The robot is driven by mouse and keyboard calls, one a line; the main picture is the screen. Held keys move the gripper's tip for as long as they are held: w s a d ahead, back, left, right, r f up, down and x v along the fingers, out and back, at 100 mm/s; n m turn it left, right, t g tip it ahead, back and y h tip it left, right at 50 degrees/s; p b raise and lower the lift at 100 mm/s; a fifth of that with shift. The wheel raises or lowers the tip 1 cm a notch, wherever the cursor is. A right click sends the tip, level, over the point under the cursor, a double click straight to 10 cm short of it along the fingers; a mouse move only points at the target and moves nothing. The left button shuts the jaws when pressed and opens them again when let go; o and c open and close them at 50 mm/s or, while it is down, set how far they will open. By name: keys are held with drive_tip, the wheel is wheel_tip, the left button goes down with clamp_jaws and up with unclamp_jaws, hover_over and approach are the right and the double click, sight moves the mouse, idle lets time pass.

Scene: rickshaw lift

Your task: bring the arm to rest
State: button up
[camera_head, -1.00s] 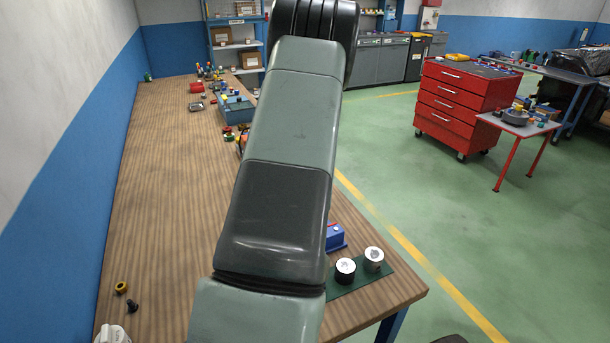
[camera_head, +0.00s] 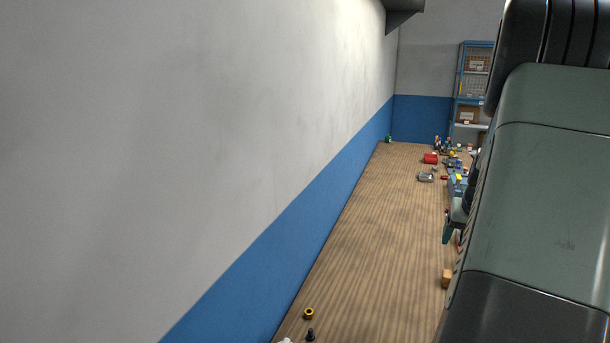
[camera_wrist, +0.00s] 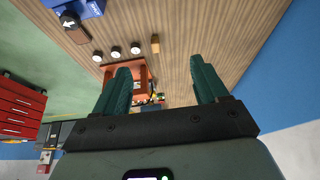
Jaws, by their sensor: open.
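My gripper (camera_wrist: 163,84) shows in the wrist view with its two dark green fingers spread wide apart. Nothing is held between them. Past the fingers, the wooden workbench top (camera_wrist: 195,30) and a reddish-brown object (camera_wrist: 138,72) show. In the head view my grey-green arm fills the right side and reaches over the workbench (camera_head: 375,240). Only a small dark green part of what looks like my gripper shows at the arm's left edge; the rest is hidden.
A wooden block (camera_head: 447,278) lies beside my arm. A yellow-black ring (camera_head: 309,313) and a dark knob (camera_head: 311,334) lie near the wall (camera_head: 200,130). A red box (camera_head: 430,158) stands farther back. The bench's middle is clear. The wrist view shows a blue box (camera_wrist: 88,8).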

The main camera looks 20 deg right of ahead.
drive_tip(key=w+a+r+n, duration=0.1)
drive_tip(key=w+a+r, duration=0.15)
drive_tip(key=a, duration=0.35)
drive_tip(key=w+a+r+n+t+y, duration=0.1)
drive_tip(key=w+a+r, duration=0.1)
drive_tip(key=a+r, duration=0.3)
drive_tip(key=w+a+r+n, duration=0.1)
drive_tip(key=w+a+r, duration=0.1)
drive_tip(key=a, duration=0.5)
drive_tip(key=s+a+r+n+t+y, duration=0.1)
drive_tip(key=a+r, duration=0.1)
drive_tip(key=a, duration=0.7)
drive_tip(key=s+a+r+n+y, duration=0.1)
drive_tip(key=s+a+r, duration=0.15)
drive_tip(key=a, duration=0.65)
drive_tip(key=s+a+r+n, duration=0.2)
drive_tip(key=s+a+n, duration=0.2)
drive_tip(key=s+a, duration=0.7)
drive_tip(key=s, duration=0.4)
drive_tip(key=shift+a+r, duration=0.25)
drive_tip(key=shift+a, duration=0.15)
drive_tip(key=shift+s, duration=0.1)
